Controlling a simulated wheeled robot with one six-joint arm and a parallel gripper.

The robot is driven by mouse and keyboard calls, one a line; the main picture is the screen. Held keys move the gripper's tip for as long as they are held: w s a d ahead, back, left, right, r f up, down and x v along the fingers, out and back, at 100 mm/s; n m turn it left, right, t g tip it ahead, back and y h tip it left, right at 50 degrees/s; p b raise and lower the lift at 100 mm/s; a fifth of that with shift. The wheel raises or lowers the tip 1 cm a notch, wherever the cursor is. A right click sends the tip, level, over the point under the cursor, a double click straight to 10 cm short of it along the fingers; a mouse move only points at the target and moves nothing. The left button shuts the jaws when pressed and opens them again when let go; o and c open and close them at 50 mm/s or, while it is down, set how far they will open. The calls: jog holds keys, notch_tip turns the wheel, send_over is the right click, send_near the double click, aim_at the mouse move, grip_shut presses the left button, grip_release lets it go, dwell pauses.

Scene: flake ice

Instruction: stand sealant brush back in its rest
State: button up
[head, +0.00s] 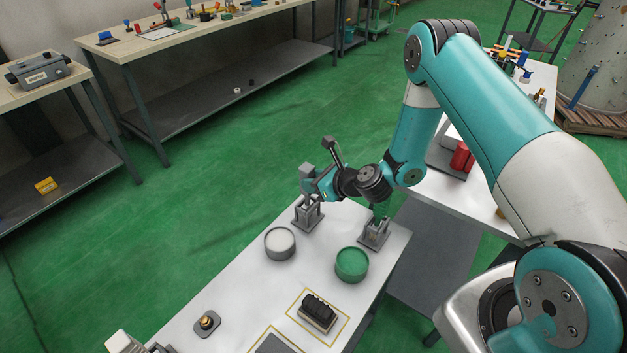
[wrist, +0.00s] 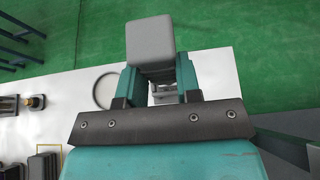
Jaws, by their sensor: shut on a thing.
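The sealant brush, with a blocky grey top (head: 307,171), is held upright in my gripper (head: 309,187). In the wrist view its grey top (wrist: 150,42) sits between the two teal fingers, which are shut on it. A grey rest (head: 308,213) stands at the far end of the white table, directly below the gripper in the head view. The brush's lower end overlaps this rest in the picture; I cannot tell whether it is inside or just above it. A second grey rest (head: 374,233) stands to the right, with something green standing in it.
A pale-topped tin (head: 280,244) and a green tin (head: 351,265) stand close in front of the rests. A black block (head: 318,312) sits in a yellow outline nearer me. A small brass-topped fitting (head: 207,322) is at the left. Open green floor lies beyond the table's left edge.

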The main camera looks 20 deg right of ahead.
jog(key=shift+f+b, duration=0.45)
jog(key=shift+f, duration=0.2)
jog(key=o, duration=1.1)
jog(key=shift+s+r, duration=0.1)
jog(key=shift+p+v, duration=0.85)
jog(key=shift+v, duration=3.05)
